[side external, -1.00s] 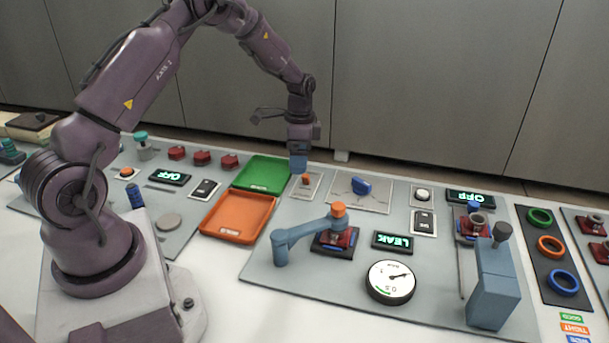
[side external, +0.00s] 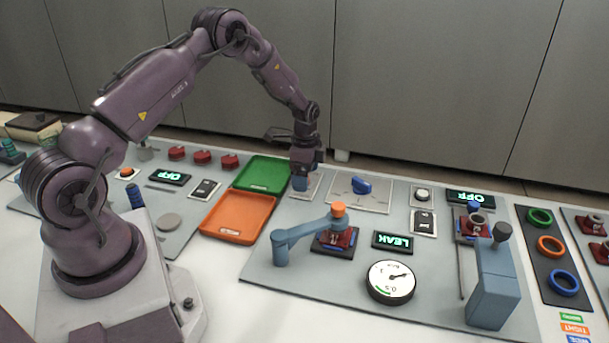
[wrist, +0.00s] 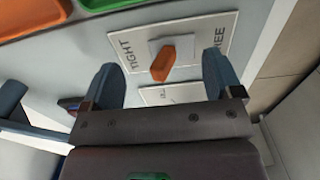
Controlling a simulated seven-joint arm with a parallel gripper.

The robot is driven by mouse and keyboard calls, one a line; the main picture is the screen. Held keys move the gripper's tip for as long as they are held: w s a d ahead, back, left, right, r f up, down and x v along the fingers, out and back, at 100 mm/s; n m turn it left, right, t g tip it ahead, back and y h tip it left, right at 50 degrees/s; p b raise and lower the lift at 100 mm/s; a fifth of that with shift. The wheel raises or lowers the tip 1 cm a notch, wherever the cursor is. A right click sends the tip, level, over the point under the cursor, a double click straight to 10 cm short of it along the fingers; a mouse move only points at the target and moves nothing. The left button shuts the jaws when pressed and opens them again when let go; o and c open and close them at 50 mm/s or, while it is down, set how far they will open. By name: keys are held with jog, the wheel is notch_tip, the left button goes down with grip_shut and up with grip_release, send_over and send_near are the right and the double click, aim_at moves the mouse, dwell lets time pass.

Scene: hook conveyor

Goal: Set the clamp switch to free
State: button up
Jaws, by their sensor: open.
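The clamp switch is an orange knob (wrist: 163,62) on a white plate marked TIGHT on the left and FREE on the right in the wrist view. The knob stands between the two words, its lower end leaning slightly left; I cannot tell which setting it is on. My gripper (wrist: 162,82) is open, a blue finger on either side of the knob with clear gaps. In the side external view, my gripper (side external: 300,182) is low over the switch plate (side external: 315,187) and hides the knob.
A green tray (side external: 288,174) and an orange tray (side external: 268,201) lie left of the switch. A blue knob (side external: 361,186) on its own plate is to the right. A blue lever arm (side external: 300,234) and a round gauge (side external: 390,281) stand nearer the camera.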

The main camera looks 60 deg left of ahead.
aim_at(311, 177)
jog(key=shift+f, duration=0.65)
jog(key=shift+w+a, duration=0.5)
jog(key=shift+w+a, duration=0.2)
jog(key=shift+w, duration=0.05)
jog(key=shift+w+a, duration=0.95)
jog(key=shift+a, duration=0.05)
jog(key=shift+w+a, duration=0.1)
jog(key=shift+w, duration=0.05)
jog(key=shift+s+d, duration=0.2)
jog(key=shift+s, duration=0.05)
dwell(0.8)
notch_tip(311, 177, up, 7)
dwell(0.6)
